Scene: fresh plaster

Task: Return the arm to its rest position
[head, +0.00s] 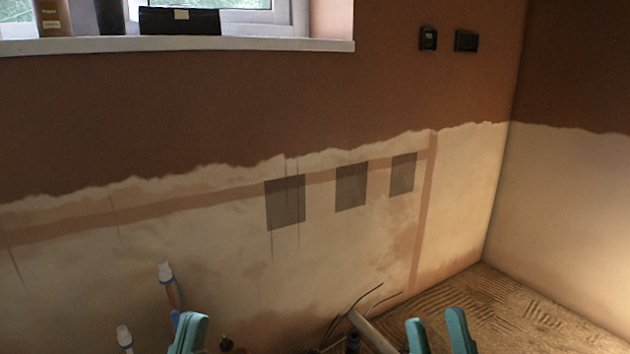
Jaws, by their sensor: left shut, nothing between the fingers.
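My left gripper (188,332) is at the bottom of the head view, left of centre. Its teal fingers are together with nothing between them. My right gripper (438,332) is at the bottom, right of centre. Its two teal fingertips stand apart and I see nothing between them. Both grippers are in front of the lower wall, and most of both arms is cut off by the bottom edge.
White-capped tubes (168,285) stand beside my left gripper. A pale pipe-like piece (370,332) and thin dark wires lie between the grippers. The plastered wall (130,235) bears three grey patches. Rough floor (540,310) is open at the right. A windowsill (250,46) holds objects.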

